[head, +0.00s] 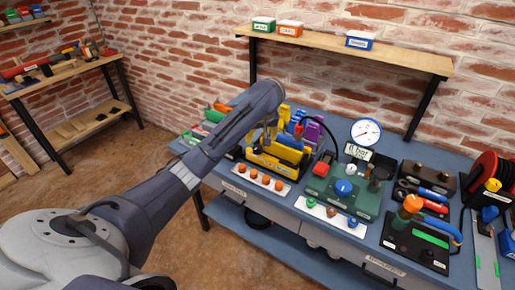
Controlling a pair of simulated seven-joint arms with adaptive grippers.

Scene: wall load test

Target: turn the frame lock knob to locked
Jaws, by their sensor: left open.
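My left arm reaches in from the lower left, and my left gripper (271,134) is over the workbench, at the yellow-and-black fixture (274,163). The gripper is open, small in the picture and partly hidden by my own arm. I cannot tell whether it touches the fixture. Which part is the frame lock knob is not clear. A red knob (320,169) sits just right of the fixture, and a blue knob (344,188) is on a green unit further right. Their settings cannot be read. My right gripper is not in view.
A round white gauge (366,132) stands behind the green unit. A strip with several orange knobs (266,179) lies along the bench front. A tool with an orange handle (412,203) and a red reel (489,172) are at the right. A wall shelf (400,57) overhangs the back.

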